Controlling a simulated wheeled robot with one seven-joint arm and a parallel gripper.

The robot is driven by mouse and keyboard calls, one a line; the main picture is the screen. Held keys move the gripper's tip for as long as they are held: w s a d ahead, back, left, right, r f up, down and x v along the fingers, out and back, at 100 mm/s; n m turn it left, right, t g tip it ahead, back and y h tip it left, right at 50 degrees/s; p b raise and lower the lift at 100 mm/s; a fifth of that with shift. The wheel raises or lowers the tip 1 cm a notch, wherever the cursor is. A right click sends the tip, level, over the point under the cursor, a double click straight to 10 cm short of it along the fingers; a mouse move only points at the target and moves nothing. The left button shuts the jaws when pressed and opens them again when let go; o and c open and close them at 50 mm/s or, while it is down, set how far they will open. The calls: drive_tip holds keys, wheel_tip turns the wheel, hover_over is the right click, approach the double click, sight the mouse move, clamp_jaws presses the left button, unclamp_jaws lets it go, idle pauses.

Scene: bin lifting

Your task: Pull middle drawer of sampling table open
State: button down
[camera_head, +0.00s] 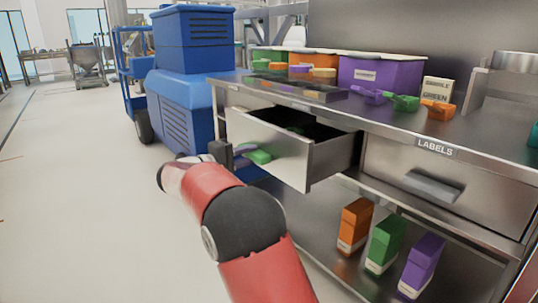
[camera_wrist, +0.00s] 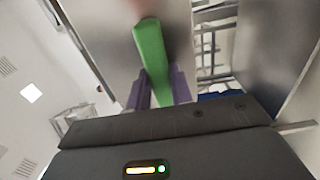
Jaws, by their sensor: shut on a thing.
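The sampling table (camera_head: 330,112) is a steel bench with drawers under its top. The drawer between the far left front and the LABELS drawer is pulled out, its steel front (camera_head: 275,148) clear of the bench and its inside dark. My gripper (camera_head: 243,152) is at the outer face of this front, near its left part. In the wrist view its purple-grey fingers (camera_wrist: 160,88) are shut on a green elongated piece (camera_wrist: 150,50). This green piece (camera_head: 259,157) lies against the drawer front; I cannot tell whether it is fixed to it. No other handle shows there.
The shut LABELS drawer (camera_head: 440,185) is at the right. Orange, green and purple boxes (camera_head: 387,243) stand on the lower shelf. A purple bin (camera_head: 380,78) and scoops (camera_head: 405,102) are on top. A blue machine (camera_head: 190,70) stands behind left. The floor at left is clear.

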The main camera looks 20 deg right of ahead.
drive_tip(key=v, duration=0.7)
drive_tip(key=shift+s+a, duration=0.15)
drive_tip(key=shift+a, duration=0.15)
drive_tip(key=c, duration=1.2)
unclamp_jaws()
drive_tip(key=shift+c, duration=0.2)
drive_tip(key=v, duration=0.8)
